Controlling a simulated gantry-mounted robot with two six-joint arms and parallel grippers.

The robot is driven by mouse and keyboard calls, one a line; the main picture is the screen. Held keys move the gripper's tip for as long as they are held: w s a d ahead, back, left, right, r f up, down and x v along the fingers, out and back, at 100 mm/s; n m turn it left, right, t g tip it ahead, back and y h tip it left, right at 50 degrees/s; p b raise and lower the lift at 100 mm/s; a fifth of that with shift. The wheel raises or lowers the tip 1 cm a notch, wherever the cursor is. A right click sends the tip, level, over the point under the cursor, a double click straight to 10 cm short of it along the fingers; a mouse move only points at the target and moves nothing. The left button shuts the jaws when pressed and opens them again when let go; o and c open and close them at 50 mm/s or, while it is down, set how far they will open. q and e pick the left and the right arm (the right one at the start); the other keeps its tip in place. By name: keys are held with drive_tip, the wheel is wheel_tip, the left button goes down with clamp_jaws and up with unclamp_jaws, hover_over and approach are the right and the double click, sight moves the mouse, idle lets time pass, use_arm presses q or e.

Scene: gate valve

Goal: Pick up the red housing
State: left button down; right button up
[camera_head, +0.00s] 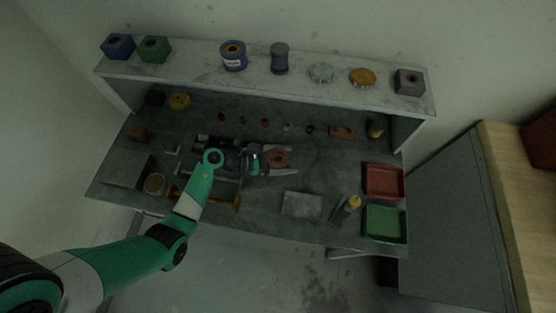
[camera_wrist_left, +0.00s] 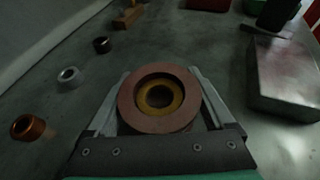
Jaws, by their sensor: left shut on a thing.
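The red housing (camera_wrist_left: 160,101) is a round reddish-brown ring with a yellow-brown inner ring and a dark hole. In the left wrist view it sits between the two fingers of my left gripper (camera_wrist_left: 161,95), which is shut on it. In the head view the housing (camera_head: 278,158) shows at the middle of the bench, between the fingers of my left gripper (camera_head: 282,160). I cannot tell whether the housing touches the bench top. My right gripper is not in view.
A grey metal block (camera_wrist_left: 283,75) stands to the right in the left wrist view. Several small rings, one of them copper (camera_wrist_left: 28,127), lie to the left. A red tray (camera_head: 384,181) and a green tray (camera_head: 386,223) are at the bench's right. A shelf (camera_head: 300,82) runs behind.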

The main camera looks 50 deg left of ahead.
sight(286, 157)
use_arm(q)
drive_tip(key=shift+r, duration=0.25)
drive_tip(key=shift+r+p, duration=0.35)
drive_tip(key=shift+r, duration=0.15)
drive_tip(key=r, duration=0.1)
drive_tip(key=r+p, duration=0.1)
drive_tip(key=r, duration=0.1)
drive_tip(key=shift+s+d+p, duration=0.15)
drive_tip(key=shift+s+p, duration=0.05)
drive_tip(key=shift+p, duration=0.1)
drive_tip(key=s+d+r+p, duration=0.5)
drive_tip(key=s+d+r, duration=0.2)
drive_tip(key=s, duration=0.4)
drive_tip(key=shift+d+r, duration=0.4)
drive_tip(key=shift+r, duration=0.45)
